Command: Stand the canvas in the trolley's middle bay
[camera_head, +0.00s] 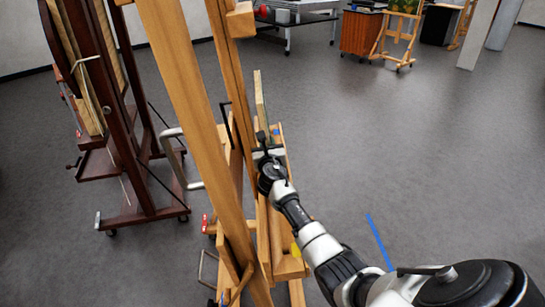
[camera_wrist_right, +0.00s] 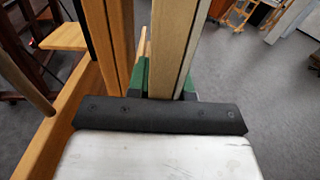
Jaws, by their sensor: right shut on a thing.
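The canvas (camera_head: 260,95) shows edge-on in the head view, a narrow upright pale wooden strip just right of the tall light-wood frame (camera_head: 178,80). My right gripper (camera_head: 266,152) is shut on its edge. In the right wrist view the canvas edge (camera_wrist_right: 172,45) runs between the green-padded fingers (camera_wrist_right: 163,84), close beside a wooden post (camera_wrist_right: 108,45). The canvas's faces and lower end are mostly hidden, and I cannot tell what its bottom touches. I cannot identify the trolley or its middle bay with certainty. My left gripper is not in view.
A dark wooden wheeled frame (camera_head: 125,130) with a crank stands at the left. Bent grey metal rods (camera_head: 188,158) stick out beside the light-wood frame. A small easel (camera_head: 398,35) and cabinet (camera_head: 360,33) stand at the back. Grey floor (camera_head: 400,130) is open to the right.

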